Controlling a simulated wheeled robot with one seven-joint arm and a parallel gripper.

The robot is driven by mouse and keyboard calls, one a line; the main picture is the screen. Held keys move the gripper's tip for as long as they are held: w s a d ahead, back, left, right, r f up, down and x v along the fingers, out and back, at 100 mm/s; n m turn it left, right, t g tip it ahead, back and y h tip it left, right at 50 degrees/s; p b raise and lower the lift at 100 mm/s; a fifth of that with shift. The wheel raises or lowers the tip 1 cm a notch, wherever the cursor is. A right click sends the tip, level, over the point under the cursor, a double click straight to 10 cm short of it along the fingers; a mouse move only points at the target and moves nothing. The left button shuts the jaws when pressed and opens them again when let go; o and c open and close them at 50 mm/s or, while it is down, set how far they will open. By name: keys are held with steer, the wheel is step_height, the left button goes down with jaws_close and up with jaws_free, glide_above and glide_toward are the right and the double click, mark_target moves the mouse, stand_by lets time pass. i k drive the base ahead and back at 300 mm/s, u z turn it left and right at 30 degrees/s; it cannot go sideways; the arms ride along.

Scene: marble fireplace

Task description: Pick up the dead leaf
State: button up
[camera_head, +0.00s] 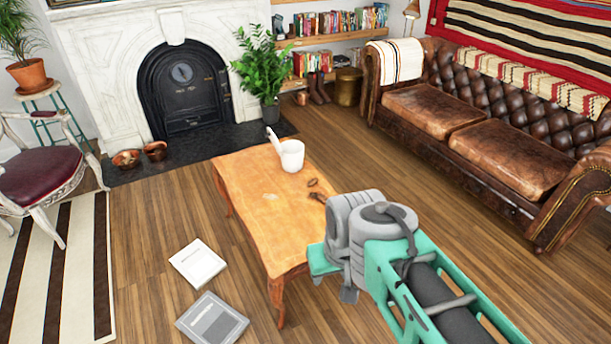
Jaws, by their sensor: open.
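Two small brown, curled items lie on the right side of the wooden coffee table (240,189). The nearer one (318,197) looks like a dry, dead leaf. The farther one (313,182) is smaller, and I cannot tell whether it is also a leaf. My gripper (334,278) is over the table's near right edge, closer to the camera than the brown items and apart from them. Its jaws are open, with nothing seen between them. The wrist hides part of the table's right edge.
A white book (198,262) and a grey book (212,320) lie on the floor to the left. A brown leather sofa (490,150) stands right, beyond clear floor.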

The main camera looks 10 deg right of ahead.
mark_target(311, 181)
steer(key=z, duration=1.3)
steer(key=i, duration=1.7)
steer(key=u, duration=2.7)
steer(key=i, duration=0.45)
steer(key=u, duration=0.05)
